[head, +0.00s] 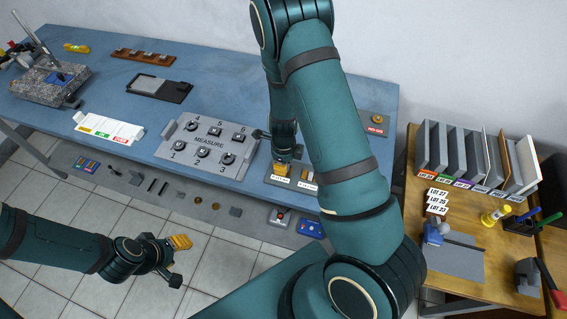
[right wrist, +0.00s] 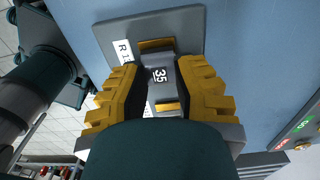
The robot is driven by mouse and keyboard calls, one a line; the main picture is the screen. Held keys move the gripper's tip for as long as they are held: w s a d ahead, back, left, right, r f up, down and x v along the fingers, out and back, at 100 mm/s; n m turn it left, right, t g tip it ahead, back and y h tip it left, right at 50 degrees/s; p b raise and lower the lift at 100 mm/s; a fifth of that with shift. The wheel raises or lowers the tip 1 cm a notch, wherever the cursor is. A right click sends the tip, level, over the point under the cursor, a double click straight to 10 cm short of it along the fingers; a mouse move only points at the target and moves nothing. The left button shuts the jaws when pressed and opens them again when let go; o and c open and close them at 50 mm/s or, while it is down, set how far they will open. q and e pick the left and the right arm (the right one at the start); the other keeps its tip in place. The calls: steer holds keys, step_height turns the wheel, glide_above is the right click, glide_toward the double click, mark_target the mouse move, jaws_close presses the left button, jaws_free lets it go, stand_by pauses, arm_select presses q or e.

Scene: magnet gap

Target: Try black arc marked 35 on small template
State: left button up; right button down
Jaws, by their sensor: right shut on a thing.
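A dark arc marked 35 (right wrist: 158,76) sits between the yellow ridged fingers of my right gripper (right wrist: 160,95), which is shut on it. It lies over a template on a grey plate (right wrist: 115,32), with yellow parts (right wrist: 155,45) showing at both ends and a partly hidden label starting "R 1". I cannot tell whether the arc touches the template. In the head view my right gripper (head: 284,156) is at the left of two labelled yellow template pieces; the other piece (head: 308,176) is beside it. My left gripper (head: 181,241) hangs in front of the bench, its jaw gap unclear.
A grey MEASURE plate (head: 168,151) with numbered posts lies left of my right gripper. A red-labelled NO-GO plate (head: 376,121) is at the bench's right end. A lower shelf (head: 138,209) holds small parts. A wooden side table (head: 409,185) with lot-labelled dividers stands at right.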

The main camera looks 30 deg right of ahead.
steer(key=shift+f, duration=0.25)
stand_by(0.3)
steer(key=c, duration=0.8)
jaws_free()
steer(key=o, duration=0.3)
steer(key=shift+r, duration=0.15)
steer(key=shift+o, duration=0.2)
steer(key=shift+r+p, duration=2)
steer(key=shift+r, duration=0.2)
steer(key=o, duration=0.5)
steer(key=shift+c, duration=0.2)
